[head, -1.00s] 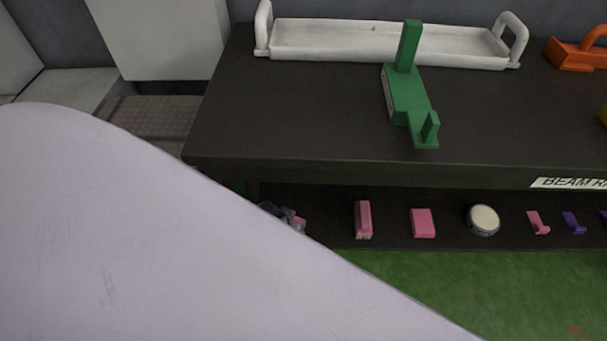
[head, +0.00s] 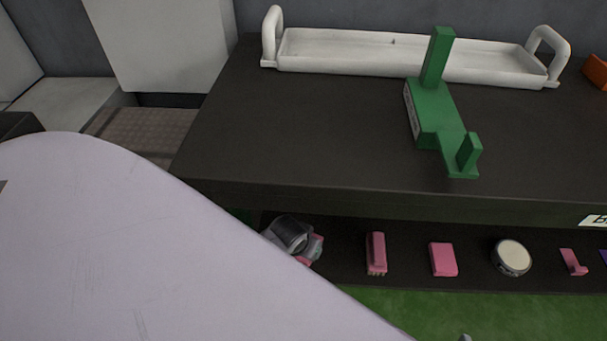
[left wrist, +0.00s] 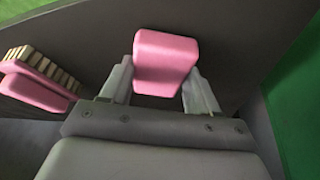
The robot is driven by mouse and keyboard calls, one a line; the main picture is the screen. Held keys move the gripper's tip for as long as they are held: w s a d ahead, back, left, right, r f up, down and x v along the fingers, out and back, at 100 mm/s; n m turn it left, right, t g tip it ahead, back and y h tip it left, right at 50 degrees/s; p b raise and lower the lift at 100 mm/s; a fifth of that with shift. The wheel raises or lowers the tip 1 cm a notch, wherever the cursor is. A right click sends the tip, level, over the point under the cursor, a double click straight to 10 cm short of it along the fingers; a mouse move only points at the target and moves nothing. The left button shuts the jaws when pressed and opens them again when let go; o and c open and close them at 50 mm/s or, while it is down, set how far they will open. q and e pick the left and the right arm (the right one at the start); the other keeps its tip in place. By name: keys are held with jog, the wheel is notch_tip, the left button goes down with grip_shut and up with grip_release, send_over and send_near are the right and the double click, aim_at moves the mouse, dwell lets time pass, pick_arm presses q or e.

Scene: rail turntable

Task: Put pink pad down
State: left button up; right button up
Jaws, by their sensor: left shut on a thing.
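The pink pad (left wrist: 165,60) sits between the two fingers of my left gripper (left wrist: 160,85) in the left wrist view. The fingers touch it on both sides, so the gripper is shut on it. In the head view my left gripper (head: 297,240) is at the left end of the low shelf, with a bit of pink (head: 315,248) showing at it. My own pale arm hides part of it. I cannot tell whether the pad touches the shelf. My right gripper is not in view.
On the low shelf (head: 345,270) a pink brush (head: 376,254), a pink block (head: 443,259), a round cream-topped thing (head: 512,257) and a pink hook (head: 573,262) stand in a row. The dark tabletop (head: 300,140) above carries a green stand (head: 440,110) and a white tray (head: 285,65).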

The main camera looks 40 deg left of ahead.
pick_arm(q)
jog(key=shift+f, duration=0.1)
dwell(0.3)
jog(key=o, duration=0.5)
jog(key=shift+f, duration=0.2)
jog(key=o, duration=0.4)
jog(key=shift+o, duration=0.2)
jog(key=shift+r, duration=0.15)
